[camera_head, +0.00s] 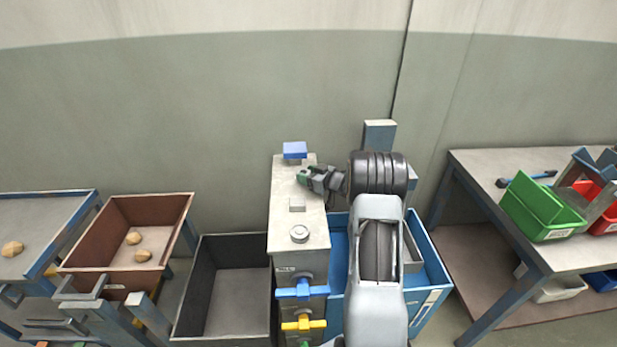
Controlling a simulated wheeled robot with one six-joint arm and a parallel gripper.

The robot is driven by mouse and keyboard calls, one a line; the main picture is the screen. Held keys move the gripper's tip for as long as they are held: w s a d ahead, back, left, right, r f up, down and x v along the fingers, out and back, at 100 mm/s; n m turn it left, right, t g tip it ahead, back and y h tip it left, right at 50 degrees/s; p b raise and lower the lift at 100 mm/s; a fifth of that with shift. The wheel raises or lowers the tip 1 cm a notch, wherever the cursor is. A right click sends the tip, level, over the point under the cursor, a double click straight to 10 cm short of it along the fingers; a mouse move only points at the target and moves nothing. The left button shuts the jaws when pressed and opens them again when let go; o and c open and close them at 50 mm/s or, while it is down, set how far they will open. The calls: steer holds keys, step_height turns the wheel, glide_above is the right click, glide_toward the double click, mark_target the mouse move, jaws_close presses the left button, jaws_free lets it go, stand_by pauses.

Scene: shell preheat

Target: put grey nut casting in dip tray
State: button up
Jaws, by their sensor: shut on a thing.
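My gripper (308,177) is above the far part of a narrow grey cabinet top, pointing left. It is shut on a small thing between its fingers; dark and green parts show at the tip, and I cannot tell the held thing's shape. A round grey piece with a ring-shaped top (300,234) sits near the front of the cabinet top, apart from the gripper; I cannot tell if it is a nut casting. A dark open tray (199,297) with a grey floor stands left of the cabinet, and looks empty. I cannot tell which container is the dip tray.
The cabinet top (284,217) also bears a blue block (295,150) and a small grey block (297,205). Blue and yellow valve handles (303,291) stick out in front. A brown bin (125,205) holds tan lumps. A blue crate (440,272) and a bench with green bins (540,207) are right.

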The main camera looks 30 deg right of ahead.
steer(key=shift+s+d+f, duration=0.1)
steer(key=shift+f, duration=0.4)
steer(key=shift+f, duration=0.2)
steer(key=o, duration=1)
steer(key=shift+c, duration=0.2)
steer(key=shift+r, duration=0.1)
